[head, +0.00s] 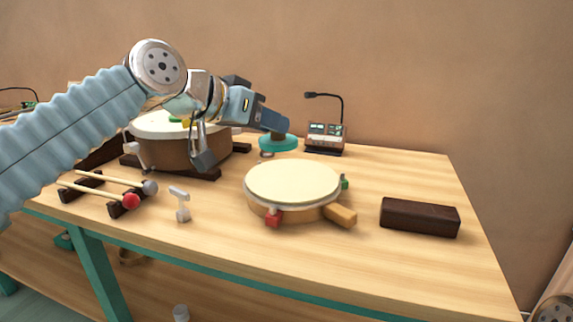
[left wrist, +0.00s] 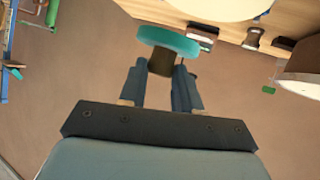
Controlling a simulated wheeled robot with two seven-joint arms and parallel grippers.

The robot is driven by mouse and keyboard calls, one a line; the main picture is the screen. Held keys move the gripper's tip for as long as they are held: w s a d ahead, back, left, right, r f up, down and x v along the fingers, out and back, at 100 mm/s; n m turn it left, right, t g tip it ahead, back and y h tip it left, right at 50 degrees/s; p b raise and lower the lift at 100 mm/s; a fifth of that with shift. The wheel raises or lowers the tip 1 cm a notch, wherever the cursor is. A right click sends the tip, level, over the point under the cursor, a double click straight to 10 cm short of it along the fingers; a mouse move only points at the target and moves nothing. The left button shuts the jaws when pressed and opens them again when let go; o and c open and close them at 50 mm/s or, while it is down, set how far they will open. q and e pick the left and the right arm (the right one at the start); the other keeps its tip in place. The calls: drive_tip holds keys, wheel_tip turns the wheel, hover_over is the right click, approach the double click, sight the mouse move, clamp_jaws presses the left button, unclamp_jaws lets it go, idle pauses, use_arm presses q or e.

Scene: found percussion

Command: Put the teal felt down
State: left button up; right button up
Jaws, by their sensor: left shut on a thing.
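The teal felt (head: 279,143) is a round disc in the head view, beyond the cream-topped drum and near the table's back edge. My left gripper (head: 272,121) is above it. The felt also shows in the left wrist view (left wrist: 168,41), with a brown grip (left wrist: 161,63) between the two fingers of the left gripper (left wrist: 160,75). The gripper is shut on this grip. I cannot tell whether the disc touches the table top. My right gripper is not in view.
A cream-topped drum (head: 293,182) with clamps stands mid-table. A dark block (head: 420,217) lies right, a device with a gooseneck (head: 325,135) behind. A larger drum (head: 180,150), mallets (head: 105,181) and a white T-shaped piece (head: 181,204) are left. The back right table is clear.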

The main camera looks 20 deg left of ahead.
use_arm(q)
drive_tip(key=w, duration=0.1)
drive_tip(key=w+f, duration=0.1)
drive_tip(key=w, duration=0.1)
drive_tip(key=w+f, duration=0.1)
drive_tip(key=shift+w, duration=0.15)
drive_tip(key=w+f, duration=0.4)
drive_tip(key=f, duration=0.1)
drive_tip(key=shift+w, duration=0.3)
drive_tip(key=shift+w+f, duration=0.15)
drive_tip(key=shift+f, duration=0.1)
drive_tip(key=shift+w+f+b, duration=0.15)
drive_tip(key=shift+f+b, duration=0.15)
drive_tip(key=shift+f, duration=0.6)
drive_tip(key=shift+w+f+b, duration=0.1)
drive_tip(key=shift+f+b, duration=0.2)
drive_tip(key=shift+f, duration=0.6)
drive_tip(key=shift+f, duration=0.15)
drive_tip(key=o, duration=1)
drive_tip(key=shift+o, duration=0.2)
